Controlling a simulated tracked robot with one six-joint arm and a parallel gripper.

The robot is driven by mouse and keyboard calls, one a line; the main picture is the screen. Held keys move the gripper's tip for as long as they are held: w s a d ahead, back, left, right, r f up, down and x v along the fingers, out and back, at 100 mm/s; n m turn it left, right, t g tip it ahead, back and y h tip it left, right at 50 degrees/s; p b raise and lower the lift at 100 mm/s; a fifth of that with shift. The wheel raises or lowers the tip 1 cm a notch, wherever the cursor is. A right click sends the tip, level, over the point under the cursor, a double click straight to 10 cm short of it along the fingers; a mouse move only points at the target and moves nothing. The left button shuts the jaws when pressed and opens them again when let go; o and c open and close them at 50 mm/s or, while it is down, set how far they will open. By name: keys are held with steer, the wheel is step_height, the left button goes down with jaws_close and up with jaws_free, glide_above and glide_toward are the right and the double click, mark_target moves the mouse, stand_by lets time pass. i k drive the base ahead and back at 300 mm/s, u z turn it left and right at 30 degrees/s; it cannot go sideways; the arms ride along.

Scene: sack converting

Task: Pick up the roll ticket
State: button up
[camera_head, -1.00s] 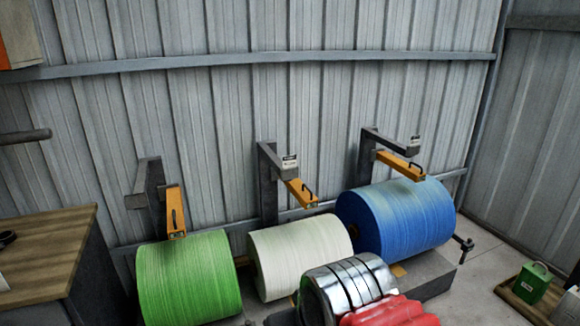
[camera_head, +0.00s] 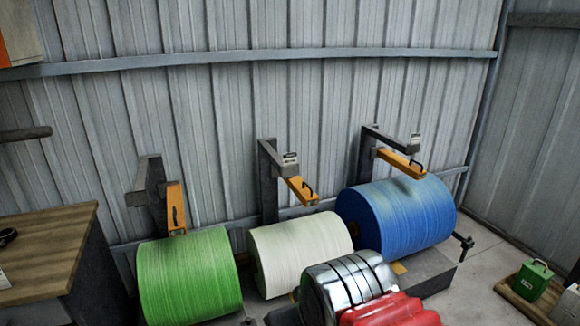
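I cannot make out for certain which thing is the roll ticket. A small pale tag (camera_head: 290,158) sits at the end of the middle bracket, above the white roll (camera_head: 302,254). Another small pale tag (camera_head: 415,138) sits at the end of the right bracket, above the blue roll (camera_head: 398,217). The left bracket, above the green roll (camera_head: 188,276), shows no clear tag. A pale scrap (camera_head: 3,281) lies at the left picture edge on the wooden bench. My gripper is not in view. A silver, black-banded part and a red ribbed part at the bottom look like my arm.
Orange bars (camera_head: 175,207) with black handles hang from the brackets close over the rolls. A wooden bench (camera_head: 40,250) stands at left with a black object (camera_head: 7,237). Open floor lies between rolls and tray.

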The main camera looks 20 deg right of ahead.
mark_target(290, 158)
steer(key=z, duration=0.05)
steer(key=i, duration=1.35)
steer(key=u, duration=0.65)
